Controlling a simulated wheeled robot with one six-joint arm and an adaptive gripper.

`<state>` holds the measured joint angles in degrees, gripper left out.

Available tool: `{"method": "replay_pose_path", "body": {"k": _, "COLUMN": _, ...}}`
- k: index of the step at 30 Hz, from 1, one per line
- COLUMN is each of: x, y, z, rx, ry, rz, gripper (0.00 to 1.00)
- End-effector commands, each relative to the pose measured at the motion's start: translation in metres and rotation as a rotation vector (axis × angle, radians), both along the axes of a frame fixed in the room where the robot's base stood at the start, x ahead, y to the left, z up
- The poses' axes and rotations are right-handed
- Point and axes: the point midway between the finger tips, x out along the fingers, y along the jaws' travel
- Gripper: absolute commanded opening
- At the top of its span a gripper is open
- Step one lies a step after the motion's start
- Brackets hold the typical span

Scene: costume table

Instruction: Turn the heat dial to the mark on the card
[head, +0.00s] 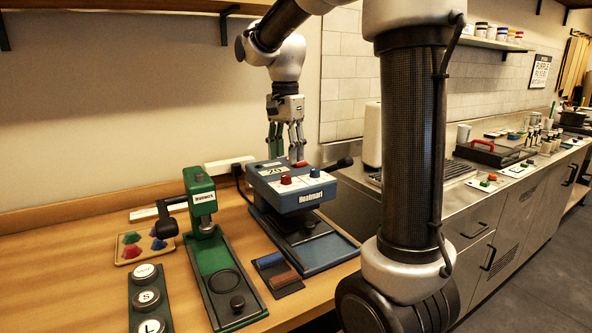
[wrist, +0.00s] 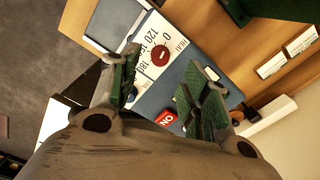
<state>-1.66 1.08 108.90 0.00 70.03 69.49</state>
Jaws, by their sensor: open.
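A white card (head: 272,171) behind the knobs seems to begin with "20". My gripper (head: 286,157) is open and empty above the rear of the press.
A red ON switch (wrist: 166,118) is on the press. The press handle (head: 338,164) sticks out right. A power strip (head: 230,165) lies behind.

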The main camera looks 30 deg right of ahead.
Motion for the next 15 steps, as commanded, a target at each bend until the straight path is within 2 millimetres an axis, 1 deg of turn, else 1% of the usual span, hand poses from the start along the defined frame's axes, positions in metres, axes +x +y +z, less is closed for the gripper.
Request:
{"method": "replay_pose_path", "body": {"k": 1, "x": -0.001, "y": 0.0, "z": -0.01, "rx": 0.0, "ry": 0.004, "rz": 0.0, "gripper": 0.47}}
{"method": "replay_pose_path", "body": {"k": 6, "x": -0.001, "y": 0.0, "z": -0.038, "rx": 0.0, "ry": 0.003, "rz": 0.001, "gripper": 0.47}}
{"method": "replay_pose_path", "body": {"k": 10, "x": -0.001, "y": 0.0, "z": -0.052, "rx": 0.0, "ry": 0.002, "rz": 0.002, "gripper": 0.47}}
{"method": "replay_pose_path", "body": {"k": 15, "x": 0.0, "y": 0.0, "z": -0.057, "rx": 0.0, "ry": 0.0, "rz": 0.002, "gripper": 0.47}}
